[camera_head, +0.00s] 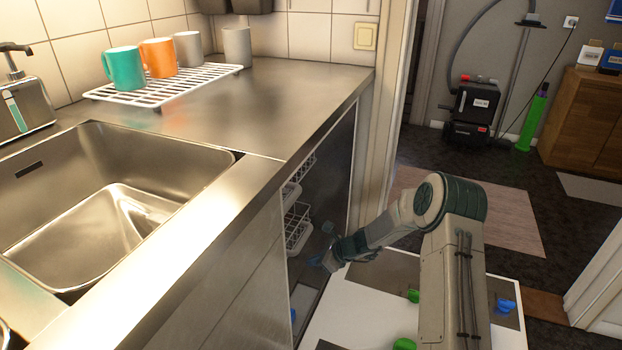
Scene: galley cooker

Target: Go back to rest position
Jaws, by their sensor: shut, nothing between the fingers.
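My arm reaches from the lower right toward the cabinet front. My gripper (329,262) is at its end, low in front of the opening under the counter. The gripper is shut and holds nothing that I can see. It is small in the picture, and I cannot tell whether it touches anything.
White wire racks (297,228) show in the opening under the steel counter (290,100). A sink (110,200) is at left. Several mugs stand on a white drying rack (165,88). A door frame (385,110) stands behind the arm. Open floor with a rug (480,215) lies beyond.

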